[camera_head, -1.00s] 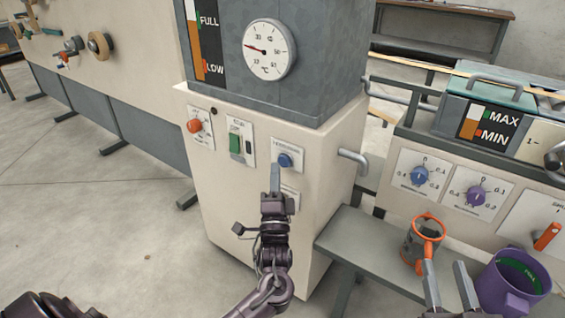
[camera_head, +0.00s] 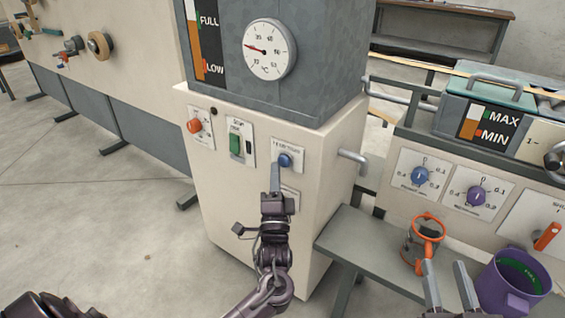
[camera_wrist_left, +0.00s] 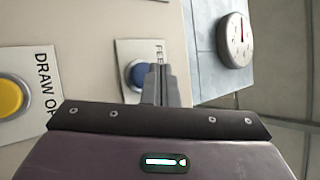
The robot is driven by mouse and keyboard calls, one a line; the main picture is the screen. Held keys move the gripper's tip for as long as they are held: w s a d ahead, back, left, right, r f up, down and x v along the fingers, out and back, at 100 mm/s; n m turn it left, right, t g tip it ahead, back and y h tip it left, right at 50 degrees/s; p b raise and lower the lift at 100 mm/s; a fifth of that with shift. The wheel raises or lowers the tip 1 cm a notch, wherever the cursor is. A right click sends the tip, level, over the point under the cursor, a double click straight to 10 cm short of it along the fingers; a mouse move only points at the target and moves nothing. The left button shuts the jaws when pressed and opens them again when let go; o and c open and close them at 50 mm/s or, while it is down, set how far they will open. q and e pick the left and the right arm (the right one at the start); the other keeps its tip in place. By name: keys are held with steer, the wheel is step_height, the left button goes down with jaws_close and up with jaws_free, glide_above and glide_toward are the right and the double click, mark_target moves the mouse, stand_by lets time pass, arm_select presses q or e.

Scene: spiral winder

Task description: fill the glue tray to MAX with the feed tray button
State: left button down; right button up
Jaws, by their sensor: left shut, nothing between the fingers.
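The blue feed button (camera_head: 285,160) sits on a small white plate on the front of the cream cabinet. It also shows in the left wrist view (camera_wrist_left: 138,74). My left gripper (camera_head: 276,168) is shut and empty, its fingertips at the lower left edge of the button in the head view. In the wrist view the fingertips (camera_wrist_left: 159,72) overlap the button's edge; whether they touch it I cannot tell. The glue tray (camera_head: 493,91) at the right has a MAX/MIN gauge (camera_head: 471,119) with amber in its lower part and white above. My right gripper (camera_head: 448,280) is open and empty.
A yellow button (camera_wrist_left: 10,97) is near the left gripper. A green switch (camera_head: 236,145) and red knob (camera_head: 194,126) share the cabinet front. An orange-rimmed pot (camera_head: 424,240) and purple bucket (camera_head: 507,284) are by the right gripper. A metal handle (camera_head: 352,160) juts from the cabinet.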

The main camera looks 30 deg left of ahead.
arm_select(q)
steer(key=shift+w, duration=0.2)
steer(key=shift+w, duration=0.25)
steer(key=shift+w+d, duration=0.1)
steer(key=shift+w, duration=0.3)
stand_by(2.2)
stand_by(1.4)
steer(key=shift+s+p, duration=0.8)
steer(key=shift+s, duration=0.05)
steer(key=shift+s+a+p, duration=0.15)
steer(key=shift+s+p, duration=0.7)
steer(key=shift+s, duration=0.4)
steer(key=shift+s+a+p, duration=0.15)
steer(key=shift+s+p, duration=0.65)
steer(key=shift+s, duration=0.45)
